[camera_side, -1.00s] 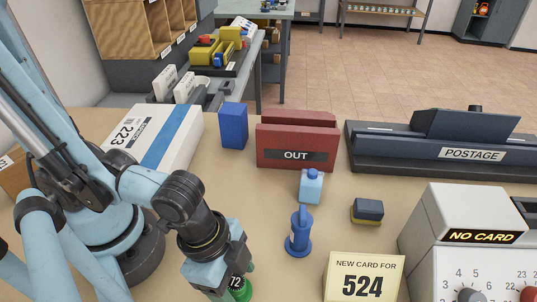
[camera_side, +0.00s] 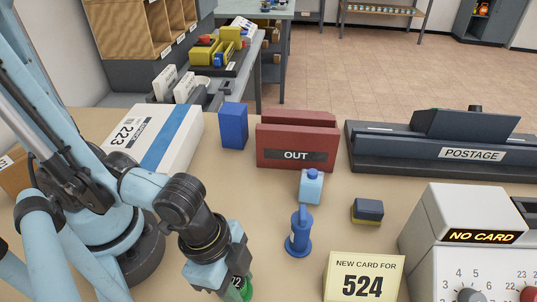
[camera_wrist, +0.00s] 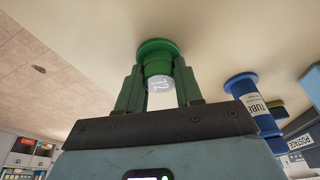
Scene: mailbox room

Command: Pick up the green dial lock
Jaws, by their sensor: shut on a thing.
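The green dial lock (camera_wrist: 155,49) is in the wrist view, with a wide round green flange and a narrower body with a pale round end. My gripper (camera_wrist: 158,66) has one finger on each side of that body and is shut on it. I cannot tell whether the lock touches the table.
A blue round-based piece (camera_side: 299,232) stands close to the right of my gripper. Beyond it are a light blue bottle (camera_side: 311,186), a dark-topped block (camera_side: 367,211) and the red OUT holder (camera_side: 296,146). A yellow card sign (camera_side: 364,277) stands at the front.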

